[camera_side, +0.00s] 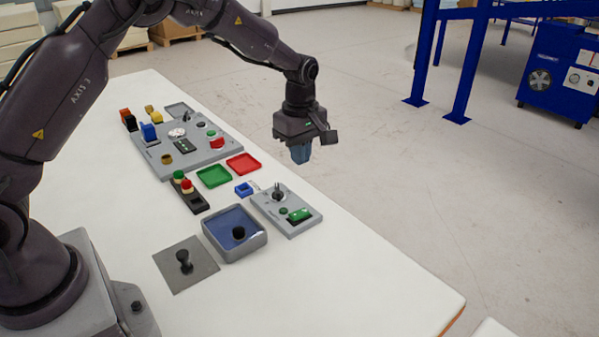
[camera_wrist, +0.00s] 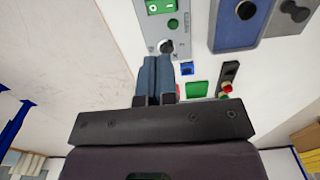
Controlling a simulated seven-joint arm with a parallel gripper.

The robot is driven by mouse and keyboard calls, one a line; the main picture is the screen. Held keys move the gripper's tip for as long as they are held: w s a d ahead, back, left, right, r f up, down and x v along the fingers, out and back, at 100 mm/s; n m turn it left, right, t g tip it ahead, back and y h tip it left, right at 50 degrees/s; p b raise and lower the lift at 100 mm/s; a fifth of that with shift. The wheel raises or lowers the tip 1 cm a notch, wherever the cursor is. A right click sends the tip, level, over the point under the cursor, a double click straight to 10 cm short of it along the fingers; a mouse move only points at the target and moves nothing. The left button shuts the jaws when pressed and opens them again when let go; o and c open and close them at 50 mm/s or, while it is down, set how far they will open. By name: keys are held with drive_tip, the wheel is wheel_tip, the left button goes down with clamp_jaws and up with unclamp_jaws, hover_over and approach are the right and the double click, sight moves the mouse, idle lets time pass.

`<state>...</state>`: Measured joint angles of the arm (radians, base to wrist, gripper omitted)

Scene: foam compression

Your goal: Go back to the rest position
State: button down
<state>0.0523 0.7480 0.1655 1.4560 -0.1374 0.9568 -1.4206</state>
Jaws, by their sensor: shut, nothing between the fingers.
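My gripper (camera_side: 301,154) is shut and empty, with its blue fingers pointing down. In the side view it hangs in the air, apart from everything, around the far long edge of the white table (camera_side: 354,281). In the wrist view the fingers (camera_wrist: 155,72) are together with nothing between them. Beyond the fingertips the wrist view shows the small grey control panel (camera_wrist: 153,27), which also lies on the table in the side view (camera_side: 270,217).
A large grey panel (camera_side: 215,152) carries several parts. Green (camera_side: 214,176) and red (camera_side: 243,163) trays, a blue-lined box (camera_side: 255,245) and a grey plate (camera_side: 201,276) with a black knob lie nearby. The table's near right part is clear. Blue posts (camera_side: 425,60) stand behind.

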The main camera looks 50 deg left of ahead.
drive_tip(key=shift+r, duration=0.5)
